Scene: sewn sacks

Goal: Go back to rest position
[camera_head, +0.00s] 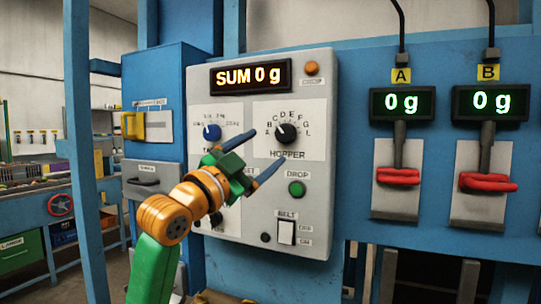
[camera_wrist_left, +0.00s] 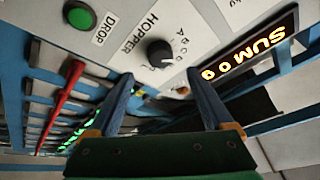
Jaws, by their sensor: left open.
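My left gripper (camera_head: 261,153) is open and empty in front of the grey control panel (camera_head: 325,215), with its blue fingers spread below and left of the black HOPPER knob (camera_head: 286,132). In the left wrist view the open fingers (camera_wrist_left: 165,95) show the HOPPER knob (camera_wrist_left: 160,54) beyond and between them, apart from both. A green DROP button (camera_head: 297,189) sits right of the gripper, and it also shows in the left wrist view (camera_wrist_left: 80,16). The left forearm hides part of the panel's lower left. My right gripper does not show in either view.
The display (camera_head: 250,76) reads SUM 0 g. A blue knob (camera_head: 211,131) and a belt switch (camera_head: 286,232) are on the panel. Scales A (camera_head: 402,104) and B (camera_head: 490,103) read 0 g above red handles (camera_head: 398,176). A blue post (camera_head: 83,150) stands left of the arm.

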